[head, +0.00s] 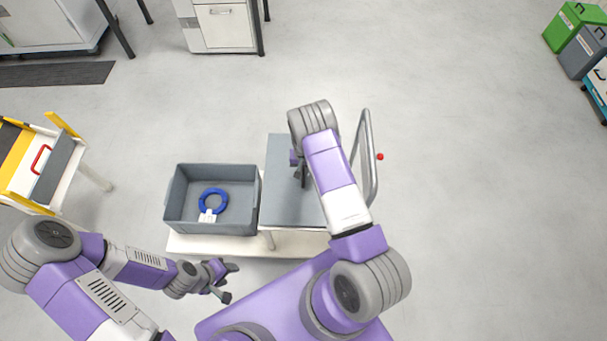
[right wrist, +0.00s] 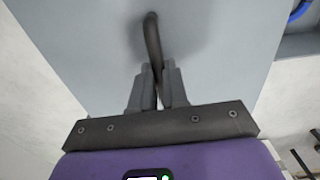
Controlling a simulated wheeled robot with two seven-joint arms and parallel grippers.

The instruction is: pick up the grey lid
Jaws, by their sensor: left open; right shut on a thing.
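The grey lid (head: 281,205) is a flat panel beside the open grey bin, over the right part of a white cart. It fills much of the right wrist view (right wrist: 85,50), with a dark bent handle (right wrist: 152,38) standing up from it. My right gripper (head: 301,176) is above the lid, and its fingers (right wrist: 156,88) are shut on the handle. My right arm hides the lid's right part in the head view. I cannot tell whether the lid rests on something or is raised. My left gripper (head: 231,282) is open and empty, in front of the cart.
The open grey bin (head: 175,212) holds a blue cable ring (head: 213,200) with a white tag. The white cart (head: 200,244) has a grey push rail (head: 367,150) on its right and a red knob (head: 380,156). A yellow-white trolley (head: 20,165) stands left.

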